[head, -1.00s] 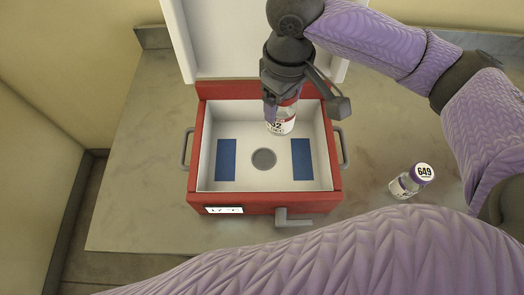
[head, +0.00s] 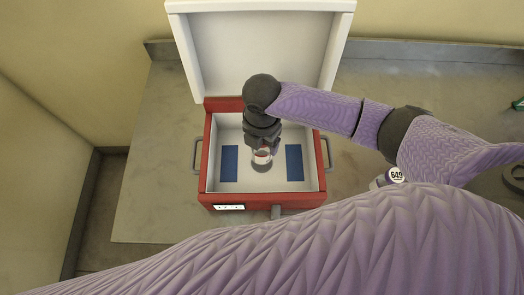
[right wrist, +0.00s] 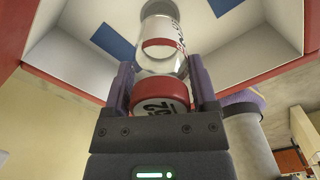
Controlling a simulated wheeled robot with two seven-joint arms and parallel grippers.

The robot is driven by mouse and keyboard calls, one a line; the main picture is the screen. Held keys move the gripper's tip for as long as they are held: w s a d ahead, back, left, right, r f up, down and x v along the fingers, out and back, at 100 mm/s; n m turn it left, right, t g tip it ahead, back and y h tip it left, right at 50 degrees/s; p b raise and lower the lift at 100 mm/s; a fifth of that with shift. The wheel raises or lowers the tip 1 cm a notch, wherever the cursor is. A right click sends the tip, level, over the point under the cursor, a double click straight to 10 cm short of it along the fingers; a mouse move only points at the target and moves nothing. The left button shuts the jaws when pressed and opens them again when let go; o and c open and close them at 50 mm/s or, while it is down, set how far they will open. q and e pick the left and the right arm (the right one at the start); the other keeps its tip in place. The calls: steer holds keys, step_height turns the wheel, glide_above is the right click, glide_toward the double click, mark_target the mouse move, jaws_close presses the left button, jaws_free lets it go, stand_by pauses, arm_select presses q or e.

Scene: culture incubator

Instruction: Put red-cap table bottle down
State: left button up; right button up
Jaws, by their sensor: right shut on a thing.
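The red-cap bottle (right wrist: 161,62) is clear with a white and red label. In the right wrist view its red cap (right wrist: 160,92) sits between the two fingers of my right gripper (right wrist: 162,88), which is shut on it. In the head view my right gripper (head: 262,148) points down inside the red incubator box (head: 207,165), with the bottle's lower part (head: 262,156) showing just above the round grey spot in the middle of the floor. I cannot tell whether the bottle touches the floor. My left gripper is not in view.
The box's white lid (head: 262,50) stands open at the back. Blue pads lie on the box floor, one on the left (head: 230,163) and one on the right (head: 294,163). A purple-cap bottle marked 649 (head: 396,175) stands on the counter (head: 150,190) to the right, partly hidden by my arm.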

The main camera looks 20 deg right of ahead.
mark_target(262, 150)
step_height(262, 150, down, 4)
steer(key=shift+r+b, duration=0.1)
steer(key=shift+b, duration=0.35)
steer(key=shift+f, duration=0.2)
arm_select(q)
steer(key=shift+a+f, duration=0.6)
arm_select(e)
steer(key=shift+r, duration=0.1)
steer(key=shift+f, duration=0.25)
steer(key=o, duration=1.3)
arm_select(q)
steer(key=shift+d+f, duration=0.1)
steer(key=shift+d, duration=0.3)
arm_select(e)
steer(key=shift+o, duration=0.2)
steer(key=shift+r, duration=0.35)
arm_select(q)
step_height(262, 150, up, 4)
steer(key=p, duration=0.3)
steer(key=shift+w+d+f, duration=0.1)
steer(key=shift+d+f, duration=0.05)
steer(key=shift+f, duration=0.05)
arm_select(e)
step_height(262, 150, up, 12)
steer(key=shift+f, duration=0.1)
